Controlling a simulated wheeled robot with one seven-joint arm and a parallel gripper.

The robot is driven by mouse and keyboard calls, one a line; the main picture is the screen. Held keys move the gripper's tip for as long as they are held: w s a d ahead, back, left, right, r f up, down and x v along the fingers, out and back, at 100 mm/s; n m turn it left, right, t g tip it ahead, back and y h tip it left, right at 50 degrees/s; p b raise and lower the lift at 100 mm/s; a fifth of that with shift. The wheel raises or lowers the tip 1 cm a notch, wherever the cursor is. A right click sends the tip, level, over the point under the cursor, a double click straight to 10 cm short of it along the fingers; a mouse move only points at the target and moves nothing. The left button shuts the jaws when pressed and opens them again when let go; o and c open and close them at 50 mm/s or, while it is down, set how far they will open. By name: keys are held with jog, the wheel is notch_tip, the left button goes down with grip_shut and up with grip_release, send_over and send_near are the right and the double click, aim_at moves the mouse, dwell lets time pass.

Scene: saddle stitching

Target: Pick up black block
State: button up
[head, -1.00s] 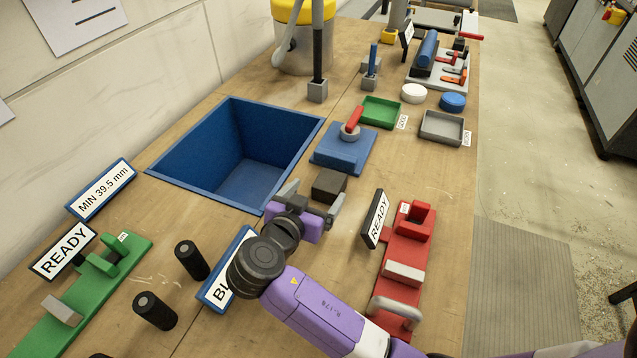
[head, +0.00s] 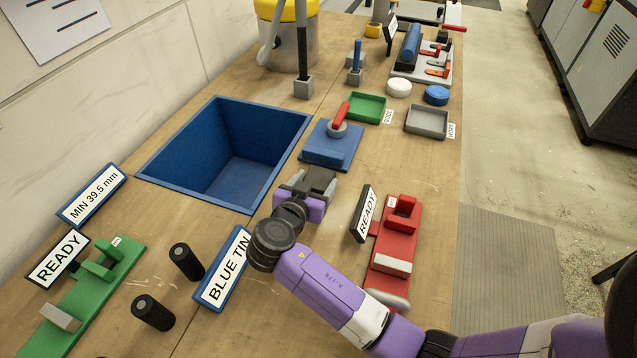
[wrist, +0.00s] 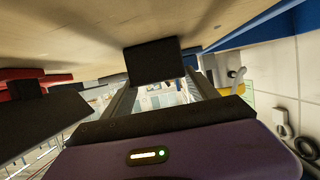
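The black block (head: 319,179) is a small dark box on the wooden table, just in front of the blue pad with a red handle (head: 331,147). My gripper (head: 311,186) is at the block, with its grey fingers on either side of it. In the wrist view the block (wrist: 153,61) sits between the fingertips (wrist: 156,80), and both fingers appear to touch its sides. The block looks level and still at the tabletop. Its near side is partly hidden by my gripper in the head view.
A blue open bin (head: 228,155) lies to the left. A READY sign (head: 365,213) and red fixture (head: 393,250) stand close on the right. Green (head: 366,107) and grey (head: 426,121) trays lie beyond.

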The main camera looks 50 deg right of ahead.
grip_shut()
jog(key=shift+r, duration=0.1)
